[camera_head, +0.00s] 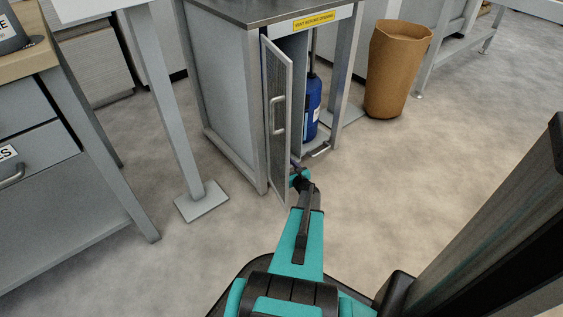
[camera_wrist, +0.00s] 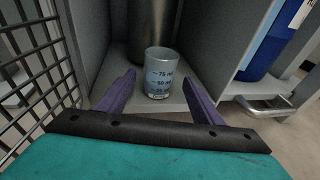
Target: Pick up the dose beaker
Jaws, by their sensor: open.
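The dose beaker (camera_wrist: 160,73) is a small clear cup with volume marks, one reading 75. In the wrist view it stands upright on the grey cabinet floor, in front of a dark metal cylinder. My gripper (camera_wrist: 158,84) is open, its two purple fingers spread with one on each side of the beaker's lower part in the picture. I cannot tell whether either finger touches it. In the head view my gripper (camera_head: 299,170) is at the cabinet opening, partly hidden by the door and my arm. The beaker cannot be made out there.
The cabinet's mesh door (camera_head: 281,120) stands open close to the left of my arm; its grid also shows in the wrist view (camera_wrist: 28,75). A blue bottle (camera_head: 312,108) stands at the right. A brown bin (camera_head: 394,72) stands beyond. The floor at right is clear.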

